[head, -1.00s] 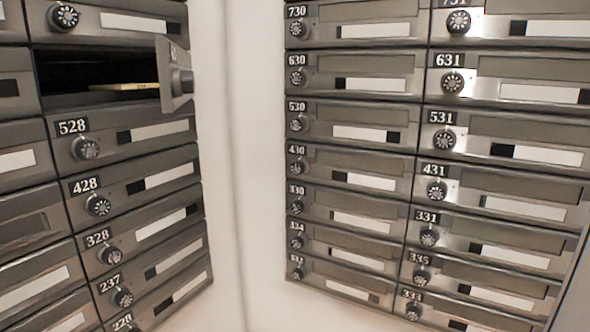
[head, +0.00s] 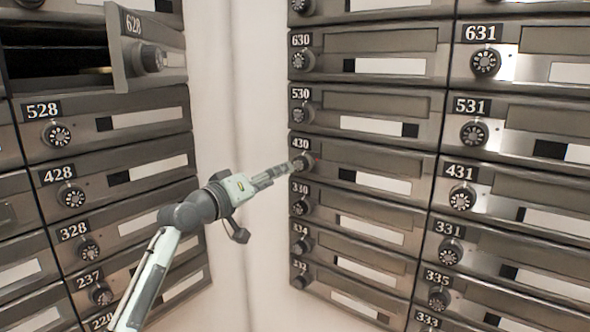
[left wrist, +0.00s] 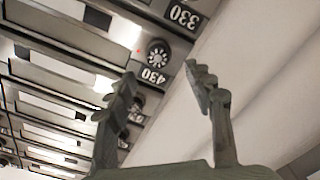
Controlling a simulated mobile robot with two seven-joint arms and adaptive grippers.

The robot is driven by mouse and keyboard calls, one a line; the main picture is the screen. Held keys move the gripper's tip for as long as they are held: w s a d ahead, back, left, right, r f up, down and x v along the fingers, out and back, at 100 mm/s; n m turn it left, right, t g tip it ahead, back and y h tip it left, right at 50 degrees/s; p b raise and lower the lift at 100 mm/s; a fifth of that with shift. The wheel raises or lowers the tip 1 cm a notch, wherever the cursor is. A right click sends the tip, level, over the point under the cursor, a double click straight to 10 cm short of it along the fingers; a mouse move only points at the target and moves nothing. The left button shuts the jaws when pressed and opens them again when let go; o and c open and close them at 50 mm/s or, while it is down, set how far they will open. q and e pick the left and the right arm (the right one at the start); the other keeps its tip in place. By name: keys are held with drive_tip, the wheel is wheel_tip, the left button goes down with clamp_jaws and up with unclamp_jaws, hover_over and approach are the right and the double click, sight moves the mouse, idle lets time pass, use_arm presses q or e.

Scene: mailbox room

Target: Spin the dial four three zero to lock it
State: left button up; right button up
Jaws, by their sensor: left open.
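The mailbox door marked 430 (head: 370,181) is in the right-hand bank and looks flush with its neighbours. Its round black dial (head: 303,162) is at the door's left end, partly covered by my left gripper (head: 291,168). The left wrist view, which is upside down, shows the 430 dial (left wrist: 158,52) with pale markings and its number plate. In that view my left gripper (left wrist: 167,85) is open and empty, with the dial ahead of its spread fingertips. I cannot tell whether a finger touches it. The dial's setting is too small to read. My right gripper is not in view.
A mailbox marked 628 (head: 134,25) at the upper left has its door swung out over a dark compartment. Other doors with dials surround 430, with 530 (head: 300,93) above and 330 (head: 301,188) below. A bare pale wall (head: 238,90) separates the banks.

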sight(298, 165)
use_arm(q)
drive_tip(key=x, duration=0.7)
drive_tip(key=shift+w+d+r, duration=0.25)
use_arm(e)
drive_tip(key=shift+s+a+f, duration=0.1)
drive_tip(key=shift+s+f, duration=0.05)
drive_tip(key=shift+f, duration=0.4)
use_arm(q)
drive_tip(key=c, duration=1.2)
drive_tip(key=shift+o, duration=0.2)
drive_tip(key=shift+f, duration=0.1)
